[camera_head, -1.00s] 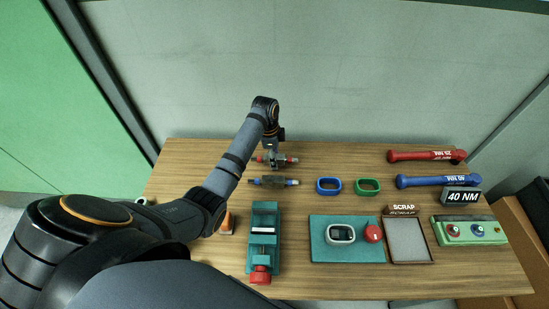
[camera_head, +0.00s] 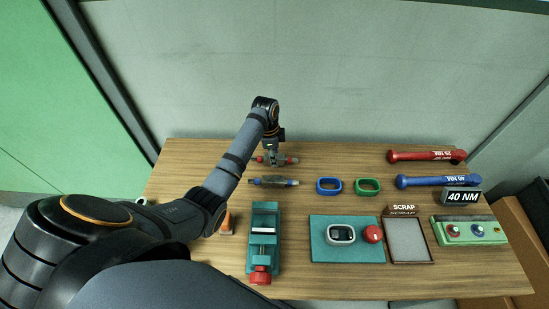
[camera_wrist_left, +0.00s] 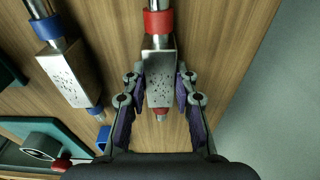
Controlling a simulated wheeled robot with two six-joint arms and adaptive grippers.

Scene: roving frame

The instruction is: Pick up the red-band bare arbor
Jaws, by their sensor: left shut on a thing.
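The red-band bare arbor (camera_head: 292,160) lies at the back left of the wooden table, and in the left wrist view its metal block (camera_wrist_left: 160,75) and red band (camera_wrist_left: 158,22) show. My left gripper (camera_head: 272,160) is over it from above; in the left wrist view its fingers (camera_wrist_left: 161,95) lie on both sides of the block, shut on it. The arbor appears to be at table level; a gap beneath cannot be told. A blue-band arbor (camera_head: 273,182) lies just in front, also seen in the left wrist view (camera_wrist_left: 72,75). My right gripper is not in view.
A green vise (camera_head: 264,215) stands in front. Blue (camera_head: 329,186) and green (camera_head: 368,186) rings lie to the right. Red (camera_head: 425,156) and blue (camera_head: 430,181) torque wrenches, a scrap tray (camera_head: 408,241) and a control box (camera_head: 470,231) occupy the right side. A wall stands behind the table.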

